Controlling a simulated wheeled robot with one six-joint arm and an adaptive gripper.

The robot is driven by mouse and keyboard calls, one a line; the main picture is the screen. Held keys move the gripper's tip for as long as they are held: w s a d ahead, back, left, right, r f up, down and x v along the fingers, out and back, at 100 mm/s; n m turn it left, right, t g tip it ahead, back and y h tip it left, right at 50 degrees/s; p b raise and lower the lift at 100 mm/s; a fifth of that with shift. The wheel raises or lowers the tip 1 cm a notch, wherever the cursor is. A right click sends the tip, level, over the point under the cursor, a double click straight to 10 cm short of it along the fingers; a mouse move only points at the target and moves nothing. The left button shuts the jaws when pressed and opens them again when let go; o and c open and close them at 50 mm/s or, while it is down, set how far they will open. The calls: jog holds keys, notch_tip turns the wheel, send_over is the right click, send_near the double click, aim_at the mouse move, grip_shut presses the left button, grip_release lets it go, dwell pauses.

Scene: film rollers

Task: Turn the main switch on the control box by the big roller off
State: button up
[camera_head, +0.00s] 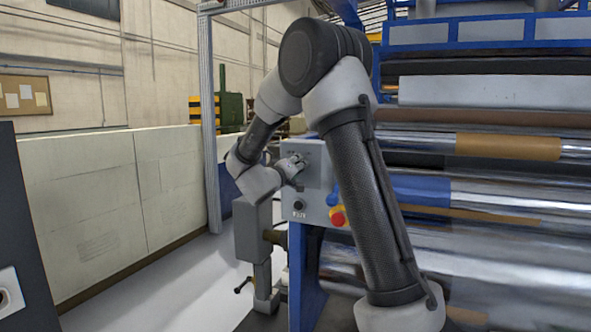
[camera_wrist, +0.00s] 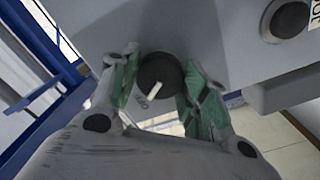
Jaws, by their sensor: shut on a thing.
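The grey control box (camera_head: 314,211) stands beside the big roller machine in the head view. Its face also fills the upper part of the wrist view (camera_wrist: 200,28). The main switch is a round dark knob (camera_wrist: 158,71) with a white pointer, which slants down and left in the wrist view. My gripper (camera_wrist: 161,79) is shut on the knob, with a green-padded finger on each side. In the head view my gripper (camera_head: 295,166) is at the upper part of the box face and hides the knob there.
A red button on a yellow base (camera_head: 338,215) sits low on the box, near my arm. A black button (camera_head: 298,205) is left of it; a dark round button (camera_wrist: 286,19) shows in the wrist view. Shiny rollers (camera_head: 490,192) fill the right. Open floor (camera_head: 160,285) lies left.

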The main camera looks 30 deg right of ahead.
jog(key=o, duration=1)
jog(key=shift+a, duration=0.1)
jog(key=v, duration=1.2)
